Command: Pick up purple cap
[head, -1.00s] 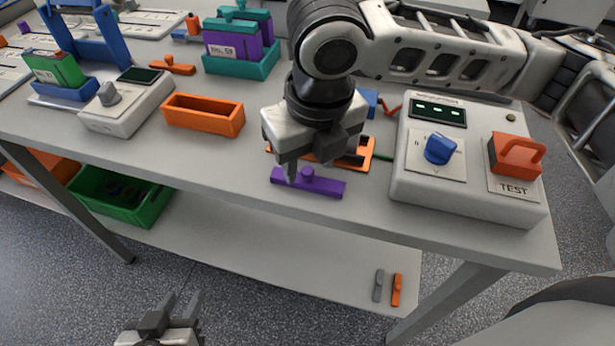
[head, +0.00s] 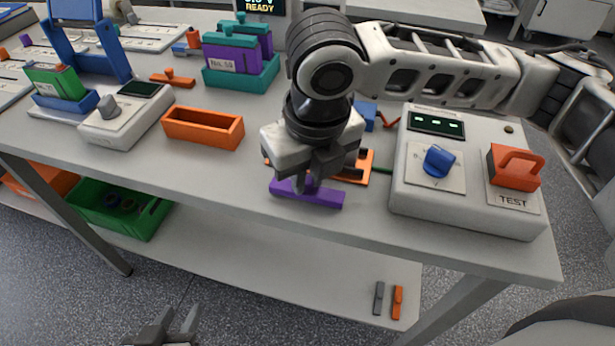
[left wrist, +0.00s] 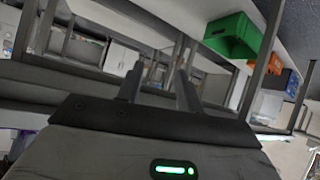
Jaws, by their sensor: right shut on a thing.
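The purple cap (head: 320,196) is a flat bar with a small knob, lying near the front edge of the grey table. My right gripper (head: 307,184) is over the cap and shut on its knob; the fingers hide most of the knob. The cap looks level and on or very close to the table top. My left gripper (head: 175,324) is low in front of the table, empty, with its two fingers apart. Its fingers also show apart in the left wrist view (left wrist: 158,88).
An orange fixture (head: 364,168) lies just behind the cap, partly hidden by my right gripper. A tester box (head: 405,200) with a blue knob stands to the right. An orange open bin (head: 203,130) stands to the left. The table's front edge (head: 260,218) is close to the cap.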

